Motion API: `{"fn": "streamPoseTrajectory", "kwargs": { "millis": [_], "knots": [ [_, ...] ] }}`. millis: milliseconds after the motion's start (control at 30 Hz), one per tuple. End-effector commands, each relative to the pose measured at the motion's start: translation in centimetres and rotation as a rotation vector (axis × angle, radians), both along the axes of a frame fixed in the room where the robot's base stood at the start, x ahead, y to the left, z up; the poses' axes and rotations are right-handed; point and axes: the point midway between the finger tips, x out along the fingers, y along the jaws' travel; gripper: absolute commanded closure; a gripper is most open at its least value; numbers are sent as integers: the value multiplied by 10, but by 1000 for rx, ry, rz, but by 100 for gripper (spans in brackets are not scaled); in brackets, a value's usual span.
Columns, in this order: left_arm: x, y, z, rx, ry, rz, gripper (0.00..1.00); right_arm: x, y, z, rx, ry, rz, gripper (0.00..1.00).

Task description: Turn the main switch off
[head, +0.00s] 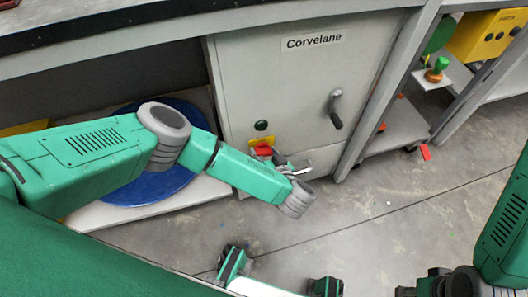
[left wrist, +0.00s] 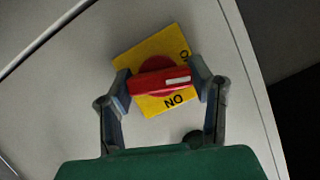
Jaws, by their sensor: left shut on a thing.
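The main switch is a red knob (head: 263,150) on a yellow plate (head: 254,141), on the grey cabinet door's lower left. In the left wrist view, the red knob (left wrist: 150,83) lies nearly level, its white mark at its right end. The yellow plate (left wrist: 127,62) shows "ON" upside down at the bottom and part of another label, an "O", at upper right. My left gripper (left wrist: 165,84) is shut on the red knob, one finger at each end. In the head view, my left gripper (head: 277,160) partly covers the switch.
The grey cabinet (head: 285,85) is labelled "Corvelane". A blue round thing (head: 150,190) lies behind my left arm. Open floor (head: 370,215) is in front.

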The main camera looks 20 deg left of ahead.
Motion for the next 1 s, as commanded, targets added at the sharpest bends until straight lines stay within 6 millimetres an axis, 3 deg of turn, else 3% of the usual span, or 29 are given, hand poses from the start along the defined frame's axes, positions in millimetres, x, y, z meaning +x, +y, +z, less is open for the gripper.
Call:
{"fn": "streamPoseTrajectory", "kwargs": {
  "millis": [300,533,833,867,900,1000],
  "knots": [
    [0,-1,4,-157,-105,-7,81,0,0,33,0,-1,0,60],
    [0,-1,0,-257,-170,-5,81,0,0,38,0,0,0,60],
    [0,-1,-1,-264,-174,-4,81,0,0,37,0,0,0,60],
    [0,-1,-1,-264,-174,-4,42,0,0,37,0,0,0,60],
    [0,-1,-1,-264,-174,-4,31,0,0,37,0,0,0,60],
    [0,-1,-1,-262,-174,-4,31,0,0,37,0,0,0,60]
  ]
}}
